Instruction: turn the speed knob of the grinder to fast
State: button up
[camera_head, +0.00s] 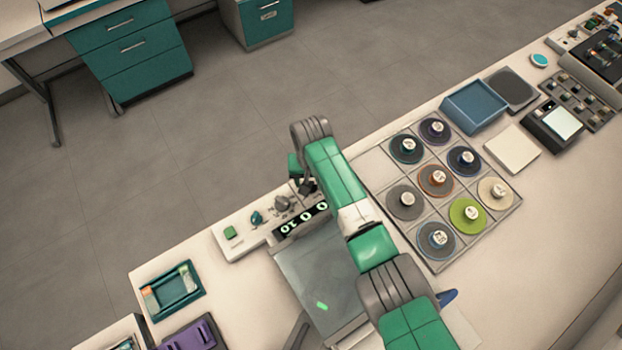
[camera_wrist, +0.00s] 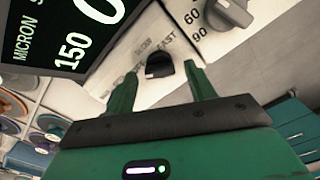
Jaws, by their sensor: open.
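The speed knob (camera_wrist: 158,66) is a small black knob on the grinder's white panel, with lettering beside it of which "FAST" can be read. A small pale mark shows on its lower left side in the wrist view; I cannot tell for sure which setting it points to. My gripper (camera_wrist: 161,72) is open, its two green fingers on either side of the knob in the picture. Whether they touch it is unclear. In the head view the grinder's control panel (camera_head: 224,241) lies left of my arm, and my arm covers its right end.
A grey knob (camera_wrist: 228,14) marked 60 and 90 sits nearby on the panel. A dark display (camera_wrist: 72,35) reads 150. Several coloured discs stand in a tray (camera_head: 437,265) right of my arm. A teal tray (camera_head: 196,289) lies at left.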

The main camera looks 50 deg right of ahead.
jog(key=c, duration=1)
jog(key=shift+r, duration=0.1)
